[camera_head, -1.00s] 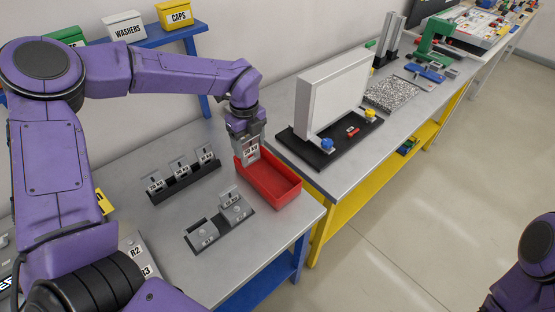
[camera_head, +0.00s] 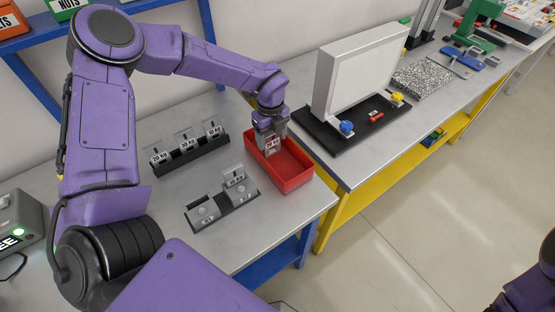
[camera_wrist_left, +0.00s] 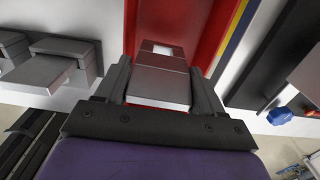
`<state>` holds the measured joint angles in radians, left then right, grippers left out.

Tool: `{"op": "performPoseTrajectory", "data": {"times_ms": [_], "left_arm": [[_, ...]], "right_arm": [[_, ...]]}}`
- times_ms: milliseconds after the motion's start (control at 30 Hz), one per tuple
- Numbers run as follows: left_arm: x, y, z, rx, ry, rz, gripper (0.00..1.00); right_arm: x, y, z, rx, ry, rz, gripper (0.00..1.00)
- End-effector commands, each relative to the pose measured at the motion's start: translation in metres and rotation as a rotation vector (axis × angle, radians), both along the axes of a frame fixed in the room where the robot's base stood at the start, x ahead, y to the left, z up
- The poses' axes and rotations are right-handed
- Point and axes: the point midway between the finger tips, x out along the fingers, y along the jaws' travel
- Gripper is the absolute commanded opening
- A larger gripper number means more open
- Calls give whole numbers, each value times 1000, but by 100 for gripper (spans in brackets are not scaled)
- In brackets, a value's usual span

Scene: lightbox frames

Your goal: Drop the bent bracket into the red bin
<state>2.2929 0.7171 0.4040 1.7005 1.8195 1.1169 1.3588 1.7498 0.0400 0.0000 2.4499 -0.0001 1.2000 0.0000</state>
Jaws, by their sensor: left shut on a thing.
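The red bin (camera_head: 297,184) is an open box near the right end of the grey workbench. My left gripper (camera_head: 271,147) is over the bin's far end, pointing down. It is shut on the bent bracket (camera_head: 272,141), a grey metal piece with a white label. In the left wrist view the bracket (camera_wrist_left: 159,84) sits between the two dark fingers, with the red bin (camera_wrist_left: 208,28) beneath and beyond it. The gap between bracket and bin floor cannot be judged. My right gripper is out of view.
A black rack (camera_head: 190,158) holds several labelled bent pieces left of the bin. A dark tray (camera_head: 228,212) with grey blocks and another labelled piece stands nearer. A white panel on a black base (camera_head: 341,139) stands right of the bin.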

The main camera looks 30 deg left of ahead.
Motion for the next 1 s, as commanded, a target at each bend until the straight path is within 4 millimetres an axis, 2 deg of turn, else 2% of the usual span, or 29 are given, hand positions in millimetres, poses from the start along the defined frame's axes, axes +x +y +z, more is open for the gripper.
{"op": "performPoseTrajectory", "data": {"times_ms": [67, 300, 333, 400, 667, 767, 867, 1000], "left_arm": [[0, 0, -9, 1, 0, -1, 26], [0, 0, -9, 1, -1, -1, 26], [0, 0, -9, 1, -1, -1, 74], [0, 0, -9, 1, -1, -1, 97], [0, 0, -9, 0, 0, -1, 98], [1, 0, -3, 0, -3, 0, 98], [1, 0, 13, -1, -6, 1, 98], [2, 0, 48, -1, -7, 0, 98]], "right_arm": [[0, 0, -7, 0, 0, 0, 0], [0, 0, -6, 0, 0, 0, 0], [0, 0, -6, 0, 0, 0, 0], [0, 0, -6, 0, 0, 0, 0], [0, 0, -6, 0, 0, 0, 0], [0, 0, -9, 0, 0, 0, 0], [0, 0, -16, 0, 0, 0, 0], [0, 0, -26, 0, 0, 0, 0]]}}
